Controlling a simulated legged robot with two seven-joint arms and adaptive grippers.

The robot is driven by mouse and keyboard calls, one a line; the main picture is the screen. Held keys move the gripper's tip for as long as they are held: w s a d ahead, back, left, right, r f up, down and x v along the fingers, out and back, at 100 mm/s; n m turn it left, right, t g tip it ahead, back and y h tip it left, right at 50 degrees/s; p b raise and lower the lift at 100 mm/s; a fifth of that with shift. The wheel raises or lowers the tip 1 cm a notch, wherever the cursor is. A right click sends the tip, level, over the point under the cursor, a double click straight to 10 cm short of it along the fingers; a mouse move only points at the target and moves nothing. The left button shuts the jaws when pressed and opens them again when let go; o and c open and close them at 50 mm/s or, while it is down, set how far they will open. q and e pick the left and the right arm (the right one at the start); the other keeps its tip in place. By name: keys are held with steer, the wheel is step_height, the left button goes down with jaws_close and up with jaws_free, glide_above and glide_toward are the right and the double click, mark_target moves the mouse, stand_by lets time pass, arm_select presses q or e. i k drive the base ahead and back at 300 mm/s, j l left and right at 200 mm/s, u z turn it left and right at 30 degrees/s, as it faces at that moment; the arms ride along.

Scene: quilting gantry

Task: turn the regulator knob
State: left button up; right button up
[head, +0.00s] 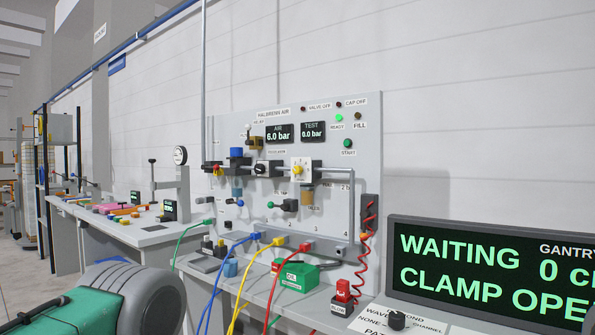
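A grey-white air panel (325,114) stands upright against the wall in the middle of the head view. It carries several knobs: a blue cap-like knob (237,152) at the left, a black knob (261,169) right of it, and a yellow-centred knob on a white dial (298,169). The labels are too small to tell which one is the regulator knob. Two displays, AIR (280,133) and TEST (313,132), both read 6.0 bar. The READY lamp (339,118) is lit green. Neither gripper is in view.
Blue, yellow and red hoses hang over the grey bench (318,311) below the panel. A green box (295,275) and a coiled red cord (364,258) are there. A large screen (490,268) stands at right, reading WAITING and CLAMP. Another workbench (140,237) stands at left.

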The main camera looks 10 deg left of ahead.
mark_target(259, 169)
steer(key=i+j+z, duration=0.2)
steer(key=j, duration=0.25)
steer(key=i+j+z, duration=0.2)
steer(key=j, duration=0.3)
steer(key=j+z, duration=0.2)
steer(key=j, duration=0.3)
steer(key=j+z, duration=0.15)
steer(key=j, duration=0.35)
steer(key=i, duration=0.05)
